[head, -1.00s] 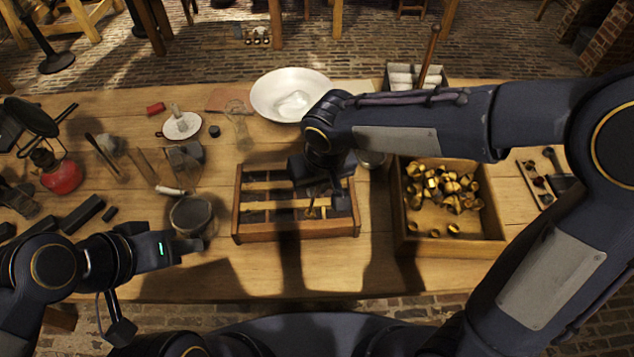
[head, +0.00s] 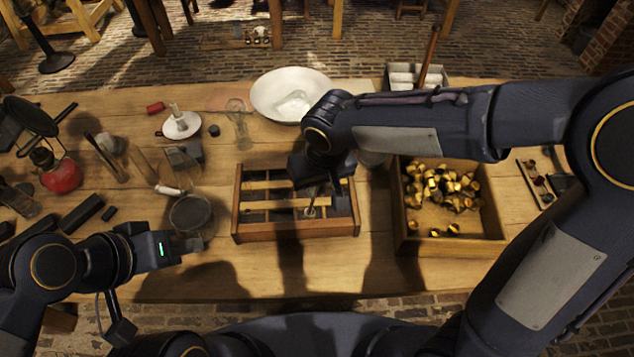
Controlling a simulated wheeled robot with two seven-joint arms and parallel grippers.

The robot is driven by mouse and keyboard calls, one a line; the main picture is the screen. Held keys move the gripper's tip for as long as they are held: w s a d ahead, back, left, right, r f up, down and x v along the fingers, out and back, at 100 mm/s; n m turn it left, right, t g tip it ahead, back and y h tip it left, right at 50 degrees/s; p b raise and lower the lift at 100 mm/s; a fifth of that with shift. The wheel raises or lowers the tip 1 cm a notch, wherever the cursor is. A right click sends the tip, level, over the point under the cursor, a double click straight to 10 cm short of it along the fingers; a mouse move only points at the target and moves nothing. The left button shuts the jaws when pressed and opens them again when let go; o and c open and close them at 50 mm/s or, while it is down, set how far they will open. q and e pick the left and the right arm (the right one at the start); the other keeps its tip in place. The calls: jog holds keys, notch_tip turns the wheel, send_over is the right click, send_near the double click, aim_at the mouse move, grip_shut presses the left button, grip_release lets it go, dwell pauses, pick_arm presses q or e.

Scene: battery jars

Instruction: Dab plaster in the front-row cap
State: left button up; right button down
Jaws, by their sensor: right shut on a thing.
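The wooden rack (head: 295,232) stands mid-table, with pale slats across dark compartments. A small cap (head: 311,211) sits in its front row and looks pale on top. My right gripper (head: 326,192) is over the rack's right half, shut on a thin tool whose lower end is at or just above this cap; whether it touches is unclear. The gripper and wrist hide the tool's upper part and the rack's back right. The white bowl (head: 266,97) behind holds a pale lump (head: 293,104) like plaster. My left gripper (head: 192,243) is low at the left by a round dark-rimmed vessel (head: 191,212); its jaw opening is unclear.
A wooden box (head: 452,247) with many brass caps (head: 440,185) stands right of the rack. A candle holder (head: 181,125), a glass (head: 237,115) and dark blocks (head: 83,214) are at the left. Bare tabletop (head: 240,275) lies in front of the rack.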

jog(key=shift+r+p, duration=2.8)
jog(key=shift+r, duration=1.05)
